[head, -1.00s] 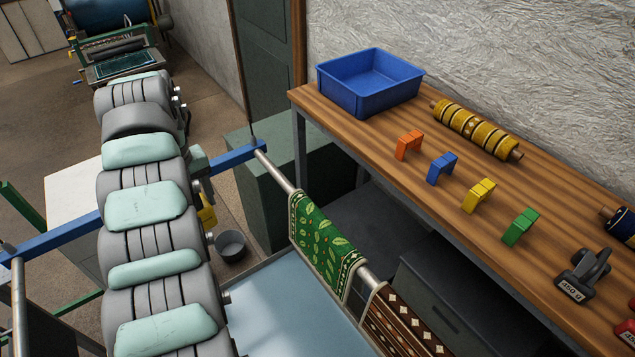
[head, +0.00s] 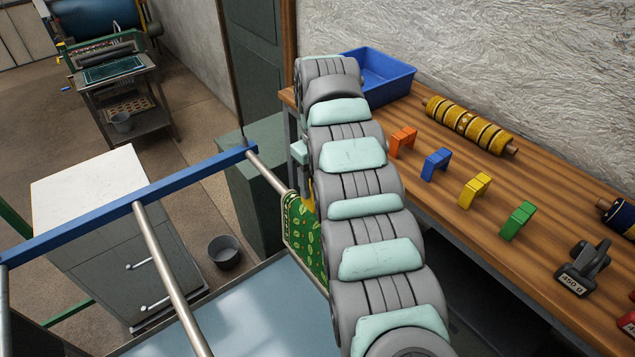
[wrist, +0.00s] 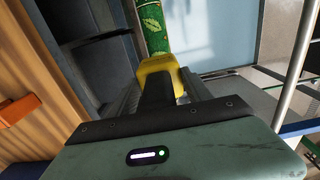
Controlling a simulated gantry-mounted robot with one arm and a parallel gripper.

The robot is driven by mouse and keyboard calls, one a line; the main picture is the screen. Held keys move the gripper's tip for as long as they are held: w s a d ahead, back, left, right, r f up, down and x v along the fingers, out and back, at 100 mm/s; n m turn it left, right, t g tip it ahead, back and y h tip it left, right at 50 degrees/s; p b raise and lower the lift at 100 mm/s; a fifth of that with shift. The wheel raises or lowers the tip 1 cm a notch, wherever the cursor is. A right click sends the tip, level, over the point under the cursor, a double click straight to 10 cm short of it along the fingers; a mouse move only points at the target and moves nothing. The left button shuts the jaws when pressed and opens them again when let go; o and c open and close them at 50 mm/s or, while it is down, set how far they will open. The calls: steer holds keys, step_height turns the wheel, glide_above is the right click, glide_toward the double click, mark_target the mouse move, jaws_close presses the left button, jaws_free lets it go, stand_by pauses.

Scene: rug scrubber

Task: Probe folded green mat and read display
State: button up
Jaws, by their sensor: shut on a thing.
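The folded green mat (head: 303,240), with a leaf pattern, hangs over a metal rail in the head view, partly hidden by my arm. It also shows at the top of the wrist view (wrist: 152,22). My gripper (wrist: 158,92) is shut on a yellow tool (wrist: 160,72) with a dark part. The tool's far end overlaps the mat in the wrist view; I cannot tell whether they touch. In the head view the yellow tool (head: 308,192) shows beside the mat's upper edge. No readable display on the tool is visible.
The wooden bench (head: 420,185) runs along the right, with a blue bin (head: 385,75), a yellow roll (head: 468,125), several coloured blocks and a 450 g weight (head: 575,275).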

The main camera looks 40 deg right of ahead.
steer(key=shift+s+f+b, duration=0.1)
steer(key=shift+f+b, duration=0.35)
steer(key=shift+f, duration=2.65)
steer(key=shift+f, duration=0.7)
jaws_close()
step_height(320, 180, up, 10)
steer(key=p, duration=0.2)
steer(key=shift+r+p, duration=0.1)
steer(key=shift+p, duration=0.2)
